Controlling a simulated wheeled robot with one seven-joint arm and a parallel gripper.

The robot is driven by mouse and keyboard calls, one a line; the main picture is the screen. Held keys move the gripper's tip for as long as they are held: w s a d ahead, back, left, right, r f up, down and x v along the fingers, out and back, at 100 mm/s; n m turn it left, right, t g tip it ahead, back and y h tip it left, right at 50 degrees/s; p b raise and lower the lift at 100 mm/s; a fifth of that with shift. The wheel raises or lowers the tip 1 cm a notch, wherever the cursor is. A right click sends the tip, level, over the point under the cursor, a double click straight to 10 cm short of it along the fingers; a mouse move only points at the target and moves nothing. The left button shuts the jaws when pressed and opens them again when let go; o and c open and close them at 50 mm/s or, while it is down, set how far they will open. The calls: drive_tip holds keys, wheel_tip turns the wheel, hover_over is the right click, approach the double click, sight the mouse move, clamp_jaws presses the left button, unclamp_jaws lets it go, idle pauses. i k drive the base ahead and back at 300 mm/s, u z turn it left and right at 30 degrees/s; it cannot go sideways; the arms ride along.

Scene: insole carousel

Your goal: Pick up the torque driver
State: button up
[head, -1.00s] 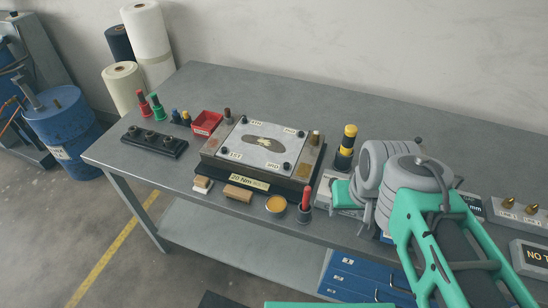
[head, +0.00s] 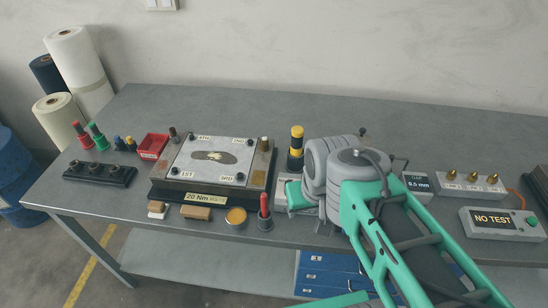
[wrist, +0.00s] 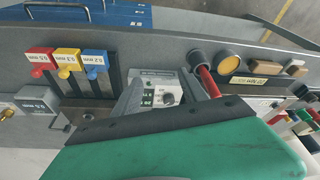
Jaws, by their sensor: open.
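A tool with a yellow-and-black handle (head: 297,140) stands upright behind my arm's end in the head view; it looks like the torque driver. I cannot make it out in the wrist view. A red-handled tool (head: 264,204) stands in a dark cup near the front edge; it also shows in the wrist view (wrist: 208,82), just right of the fingers. My gripper (wrist: 160,96) is open and empty, its two grey fingers apart over a grey box with a dial (wrist: 152,84). In the head view my arm hides part of that area.
The "20 Nm" clamp fixture (head: 262,178) lies left of my gripper, with a round amber tin (head: 236,216) in front. Red, yellow and blue size tabs (wrist: 67,57) show in the wrist view. A "NO TEST" box (head: 490,220) is at right.

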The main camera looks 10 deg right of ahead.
sight(297, 131)
drive_tip(key=u, duration=0.5)
drive_tip(key=k, duration=0.6)
drive_tip(key=u, duration=0.6)
drive_tip(key=i, duration=1.05)
drive_tip(key=u, duration=0.85)
